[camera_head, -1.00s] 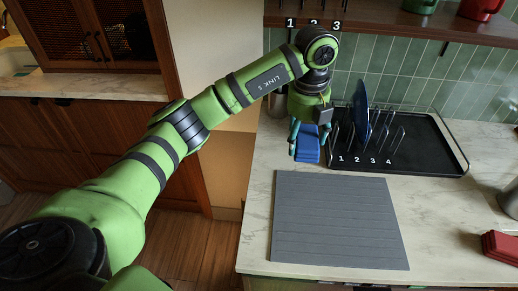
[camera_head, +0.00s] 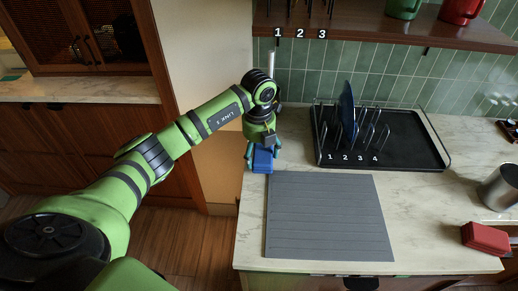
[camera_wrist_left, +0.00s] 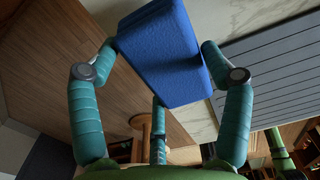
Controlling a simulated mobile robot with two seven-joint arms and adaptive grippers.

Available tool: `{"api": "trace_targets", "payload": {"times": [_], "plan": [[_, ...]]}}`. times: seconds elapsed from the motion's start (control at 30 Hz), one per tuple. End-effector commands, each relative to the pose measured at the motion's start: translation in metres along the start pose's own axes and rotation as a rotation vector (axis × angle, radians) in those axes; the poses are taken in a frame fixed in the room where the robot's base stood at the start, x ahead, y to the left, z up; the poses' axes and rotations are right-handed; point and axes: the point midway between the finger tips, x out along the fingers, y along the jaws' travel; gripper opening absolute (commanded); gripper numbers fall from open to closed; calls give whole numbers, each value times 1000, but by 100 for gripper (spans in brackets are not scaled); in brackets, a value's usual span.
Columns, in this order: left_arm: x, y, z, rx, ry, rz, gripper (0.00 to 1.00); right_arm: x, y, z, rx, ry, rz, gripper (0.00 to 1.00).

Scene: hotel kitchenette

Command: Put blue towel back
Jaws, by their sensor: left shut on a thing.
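My left gripper (camera_head: 261,152) is shut on the folded blue towel (camera_head: 262,163). The towel hangs under the fingers over the counter's left edge, behind the left back corner of the grey mat. In the left wrist view the towel (camera_wrist_left: 165,45) is a thick blue block between the fingers, with the wooden floor and a strip of counter behind it. My right gripper is not in view.
A grey ridged mat (camera_head: 325,220) covers the counter's front left. Behind it stands a black tray (camera_head: 415,155) with a wire rack numbered 1 to 4 and a blue plate (camera_head: 347,112). A red folded block (camera_head: 486,238) and a metal cup (camera_head: 499,187) are at right. A shelf hangs above.

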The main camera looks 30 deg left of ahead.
Motion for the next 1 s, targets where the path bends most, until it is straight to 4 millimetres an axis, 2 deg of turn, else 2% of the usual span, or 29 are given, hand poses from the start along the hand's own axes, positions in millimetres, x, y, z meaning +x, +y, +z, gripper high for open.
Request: {"api": "trace_targets", "payload": {"times": [0.33,0.37,0.4,0.77,0.9,1.0], "plan": [[8,0,0,0,0,1,52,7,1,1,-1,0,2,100],[8,0,0,-1,0,1,83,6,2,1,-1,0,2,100],[6,0,0,0,0,1,99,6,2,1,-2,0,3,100],[6,0,0,0,0,0,100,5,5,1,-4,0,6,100],[-4,-1,0,0,0,-2,100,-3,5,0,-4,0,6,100],[-14,-1,2,0,-5,-3,100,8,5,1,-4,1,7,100]]}}
